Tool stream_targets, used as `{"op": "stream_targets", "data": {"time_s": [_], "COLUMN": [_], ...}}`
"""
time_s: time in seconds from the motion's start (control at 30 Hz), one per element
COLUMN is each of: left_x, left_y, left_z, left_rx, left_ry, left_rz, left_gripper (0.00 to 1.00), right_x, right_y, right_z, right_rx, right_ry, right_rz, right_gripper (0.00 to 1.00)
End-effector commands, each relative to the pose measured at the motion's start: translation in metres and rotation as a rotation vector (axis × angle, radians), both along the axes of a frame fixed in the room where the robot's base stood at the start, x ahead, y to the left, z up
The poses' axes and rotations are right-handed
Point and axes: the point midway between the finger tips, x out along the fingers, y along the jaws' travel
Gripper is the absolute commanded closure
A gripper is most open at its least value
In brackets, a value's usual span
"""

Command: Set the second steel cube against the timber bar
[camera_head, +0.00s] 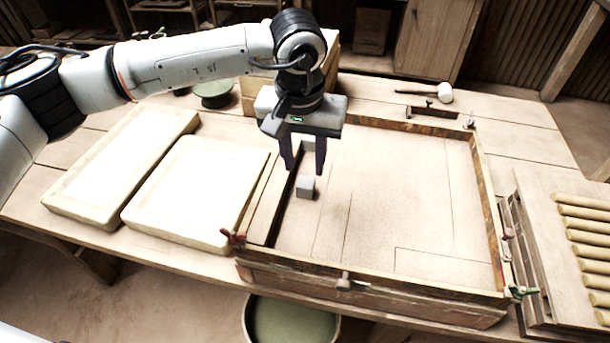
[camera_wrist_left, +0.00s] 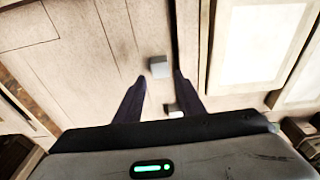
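A small grey steel cube (camera_head: 306,187) sits on the bare floor of the wooden frame, just beyond my left fingertips. A gap shows between it and the timber bar (camera_head: 270,208) along the frame's left side. The same cube shows in the left wrist view (camera_wrist_left: 159,67), ahead of the fingertips. A second grey cube (camera_wrist_left: 175,111) lies farther back, close to the bar, partly hidden by a finger; I cannot tell if it touches. My left gripper (camera_head: 305,171) points down over the frame, its fingers apart and nothing held. My right gripper is not in view.
Two pale slabs (camera_head: 195,190) lie left of the frame. A mallet (camera_head: 440,92) lies behind it. A rack of rollers (camera_head: 585,235) stands at the right. Clamps (camera_head: 343,282) sit on the frame's edges. The frame's middle and right are clear.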

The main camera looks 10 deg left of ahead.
Motion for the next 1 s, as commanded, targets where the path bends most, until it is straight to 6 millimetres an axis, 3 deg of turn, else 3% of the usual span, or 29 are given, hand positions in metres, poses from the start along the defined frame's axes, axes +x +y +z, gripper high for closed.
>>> {"op": "stream_targets", "data": {"time_s": [0.1,0.33,1.0], "left_x": [-0.003,-0.008,-0.009], "left_y": [0.000,0.000,0.000], "left_z": [0.024,0.051,0.056], "left_rx": [-0.001,-0.001,0.000], "left_ry": [-0.004,-0.001,0.001], "left_rz": [-0.001,-0.001,-0.001], "left_gripper": [0.64,0.64,0.64], "right_x": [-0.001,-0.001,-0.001], "right_y": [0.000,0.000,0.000], "right_z": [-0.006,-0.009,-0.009], "right_rx": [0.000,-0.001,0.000], "right_ry": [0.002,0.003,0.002], "right_rz": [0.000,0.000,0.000], "right_gripper": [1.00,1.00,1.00]}}
